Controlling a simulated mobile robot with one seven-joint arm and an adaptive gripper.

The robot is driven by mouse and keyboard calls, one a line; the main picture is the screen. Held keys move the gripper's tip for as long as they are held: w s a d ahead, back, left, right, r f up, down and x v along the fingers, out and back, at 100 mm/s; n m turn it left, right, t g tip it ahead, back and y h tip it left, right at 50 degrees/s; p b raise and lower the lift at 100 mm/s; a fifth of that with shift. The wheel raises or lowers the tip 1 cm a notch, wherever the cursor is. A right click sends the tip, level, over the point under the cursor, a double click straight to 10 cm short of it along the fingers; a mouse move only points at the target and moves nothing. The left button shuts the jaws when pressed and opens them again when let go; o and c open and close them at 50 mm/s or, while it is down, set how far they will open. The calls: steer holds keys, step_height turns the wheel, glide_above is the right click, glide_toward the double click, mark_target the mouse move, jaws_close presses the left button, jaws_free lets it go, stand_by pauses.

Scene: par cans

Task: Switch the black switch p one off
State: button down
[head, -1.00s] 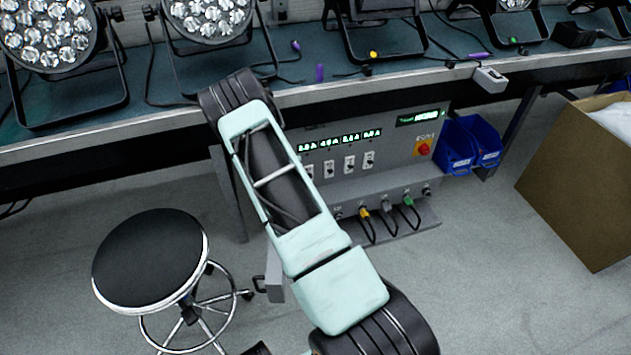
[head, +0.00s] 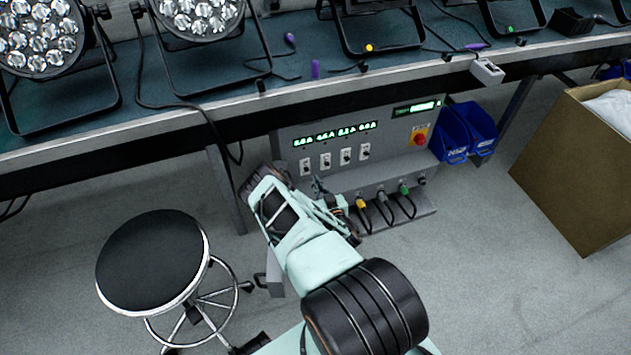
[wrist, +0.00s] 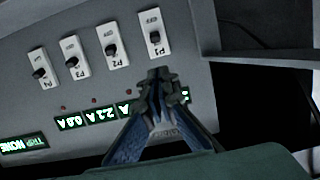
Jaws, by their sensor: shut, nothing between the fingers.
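The black switch P1 (wrist: 155,38) sits on a white plate at the right end of the switch row in the wrist view, which shows the panel upside down. The OFF mark is at the plate's upper end there, and the lever leans away from it, toward the P1 label. In the head view, its plate (head: 305,167) is leftmost. My gripper (wrist: 158,75) is shut and empty, its tips just below the P1 plate in the wrist view. I cannot tell whether they touch the panel. In the head view my gripper (head: 318,184) is partly hidden near the panel's lower left.
Switches P2 (wrist: 113,50), P3 (wrist: 74,62) and P4 (wrist: 39,73) stand beside P1. Green displays (head: 335,135) and a red knob (head: 419,135) are on the panel. Plugged cables (head: 382,198) hang below. The bench edge (head: 160,119) overhangs; a stool (head: 152,260) stands left.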

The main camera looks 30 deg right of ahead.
steer(key=shift+b+x, duration=3.05)
steer(key=shift+x, duration=1.8)
steer(key=shift+f+b, duration=1)
steer(key=shift+f, duration=0.25)
steer(key=p, duration=0.4)
glide_toward(305, 166)
steer(key=shift+w+d+r, duration=0.25)
steer(key=shift+w+r, duration=0.25)
steer(key=shift+w, duration=0.2)
